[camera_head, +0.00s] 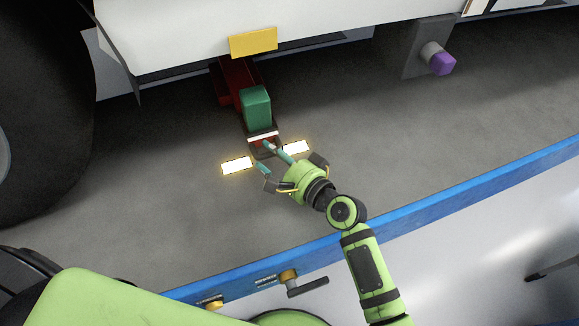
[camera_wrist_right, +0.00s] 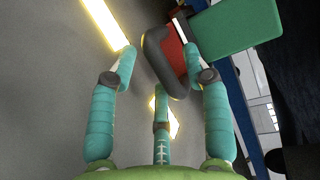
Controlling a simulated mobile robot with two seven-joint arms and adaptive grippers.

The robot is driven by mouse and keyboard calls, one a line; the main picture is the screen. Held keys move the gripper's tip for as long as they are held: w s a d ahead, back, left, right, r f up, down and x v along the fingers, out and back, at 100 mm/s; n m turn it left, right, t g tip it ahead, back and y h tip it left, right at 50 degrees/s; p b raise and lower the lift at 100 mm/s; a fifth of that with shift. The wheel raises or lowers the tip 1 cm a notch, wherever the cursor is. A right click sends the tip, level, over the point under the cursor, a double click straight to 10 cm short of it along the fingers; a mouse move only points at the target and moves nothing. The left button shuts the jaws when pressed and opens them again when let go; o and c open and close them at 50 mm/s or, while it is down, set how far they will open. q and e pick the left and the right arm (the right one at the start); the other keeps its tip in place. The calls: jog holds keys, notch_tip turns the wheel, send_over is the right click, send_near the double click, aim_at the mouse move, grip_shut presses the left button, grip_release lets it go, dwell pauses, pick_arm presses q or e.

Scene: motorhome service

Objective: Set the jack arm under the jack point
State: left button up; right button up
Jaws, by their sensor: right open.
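A red jack (camera_head: 234,84) reaches out from under the white vehicle body onto the grey floor. A green block (camera_head: 256,107) stands on it, and its near end (camera_head: 264,148) is dark-rimmed with a white stripe. A yellow plate (camera_head: 253,41) is on the vehicle's lower edge above the jack; the jack point itself cannot be made out. My right gripper (camera_head: 272,161) is open at the jack's near end. In the wrist view the dark-and-red end (camera_wrist_right: 166,62) lies between or just beyond the spread teal fingers; contact cannot be told. The green block also shows there (camera_wrist_right: 238,28). My left gripper is out of view.
Two glowing bars (camera_head: 237,166) (camera_head: 296,147) flank the jack's near end. A large tyre (camera_head: 40,110) is at left. A purple-capped cylinder (camera_head: 441,61) sticks out at upper right. A blue edge strip (camera_head: 450,196) runs across the front. Grey floor right of the jack is clear.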

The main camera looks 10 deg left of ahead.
jog(key=v, duration=1.1)
jog(key=shift+d, duration=0.1)
